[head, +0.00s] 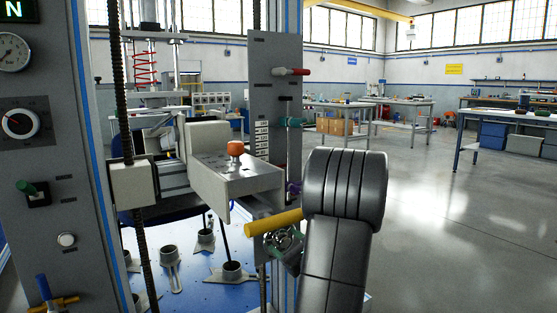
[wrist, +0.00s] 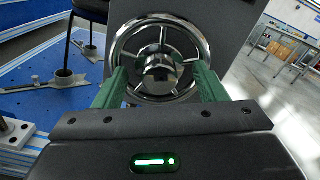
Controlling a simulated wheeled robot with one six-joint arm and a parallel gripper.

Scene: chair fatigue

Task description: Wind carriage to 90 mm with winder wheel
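The winder wheel (wrist: 160,27) is a shiny metal spoked wheel with a round hub, mounted on a dark grey panel. It fills the upper middle of the wrist view and shows partly in the head view (head: 285,238), crowded by my arm. My gripper (wrist: 160,68) has its two green fingers apart, one at each lower side of the rim. I cannot tell whether they touch it. A light grey block with an orange knob on top, which looks like the carriage (head: 222,178), sits beside the upright screw (head: 140,240) in the head view.
A grey control panel (head: 60,130) with a gauge and knobs stands at the left. A grey column (head: 268,60) with several coloured handles rises behind the carriage block. The blue base (head: 185,290) carries metal feet and chair legs. Open floor (head: 460,220) lies right.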

